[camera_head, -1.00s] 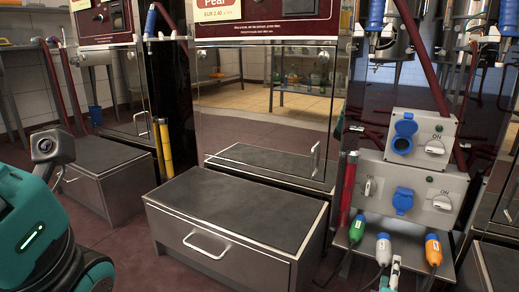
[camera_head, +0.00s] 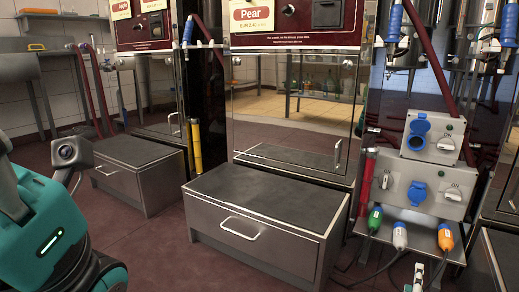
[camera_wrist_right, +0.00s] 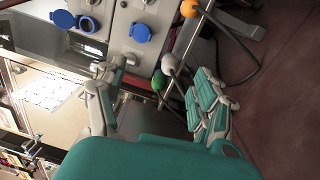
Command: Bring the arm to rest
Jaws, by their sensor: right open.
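My right gripper (camera_head: 418,277) shows only as a small tip at the bottom edge of the head view. In the right wrist view my right gripper (camera_wrist_right: 160,78) has its two fingers wide apart, with nothing held between them. The green plug (camera_wrist_right: 158,81) and white plug (camera_wrist_right: 168,63) appear between and beyond the fingers; I cannot tell how near they are. My left arm (camera_head: 55,225), teal and dark, fills the lower left of the head view. Its gripper is out of sight.
A socket panel (camera_head: 388,185) with blue covers stands at right. Below it, green (camera_head: 375,219), white (camera_head: 400,236) and orange (camera_head: 445,238) plugs sit on a metal shelf with cables hanging. A dark-topped step box (camera_head: 265,205) stands centre; reddish floor lies open in front.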

